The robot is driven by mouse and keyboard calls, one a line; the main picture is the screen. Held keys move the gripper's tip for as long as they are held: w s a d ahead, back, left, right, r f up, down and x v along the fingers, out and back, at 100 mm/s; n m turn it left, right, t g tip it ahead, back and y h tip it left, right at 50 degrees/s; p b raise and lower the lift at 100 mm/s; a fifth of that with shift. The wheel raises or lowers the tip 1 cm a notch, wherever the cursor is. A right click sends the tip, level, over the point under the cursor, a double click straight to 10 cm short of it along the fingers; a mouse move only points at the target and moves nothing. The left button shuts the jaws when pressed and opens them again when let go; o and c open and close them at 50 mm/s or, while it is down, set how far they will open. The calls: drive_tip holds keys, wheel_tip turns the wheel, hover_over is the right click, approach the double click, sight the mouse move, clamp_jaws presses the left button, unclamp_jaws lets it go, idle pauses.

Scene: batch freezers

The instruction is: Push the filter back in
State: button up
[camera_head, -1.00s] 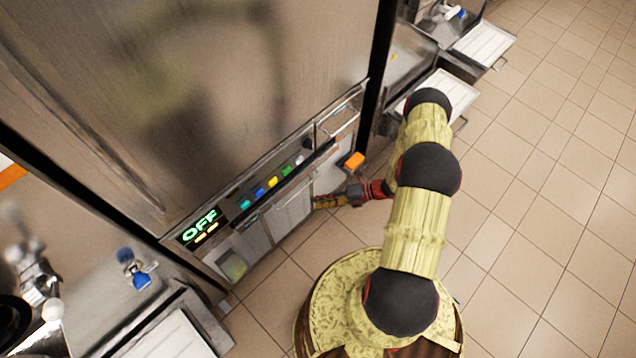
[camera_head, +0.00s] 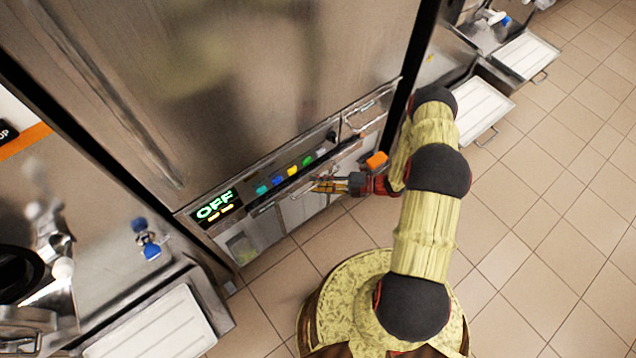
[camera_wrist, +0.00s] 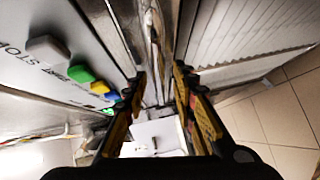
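My gripper (camera_head: 318,186) is in front of the freezer's lower front, just below the row of coloured buttons. In the wrist view its two fingers (camera_wrist: 158,78) stand apart, with a narrow metal edge showing beyond the gap. I see nothing clearly held. A pale ribbed panel (camera_wrist: 250,35) with a metal edge is to the right of the fingers in the wrist view. It may be the filter; I cannot tell for sure. In the head view the metal ledge under the buttons and my gripper partly hide that area.
The freezer's control panel shows a lit OFF display (camera_head: 215,205) and coloured buttons (camera_head: 292,171). A metal handle (camera_head: 368,110) sits at its right. Neighbouring machines have white trays (camera_head: 470,112) sticking out. The tiled floor (camera_head: 560,230) at right is open.

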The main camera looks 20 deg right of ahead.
drive_tip(key=shift+a, duration=0.15)
drive_tip(key=shift+c, duration=0.8)
clamp_jaws()
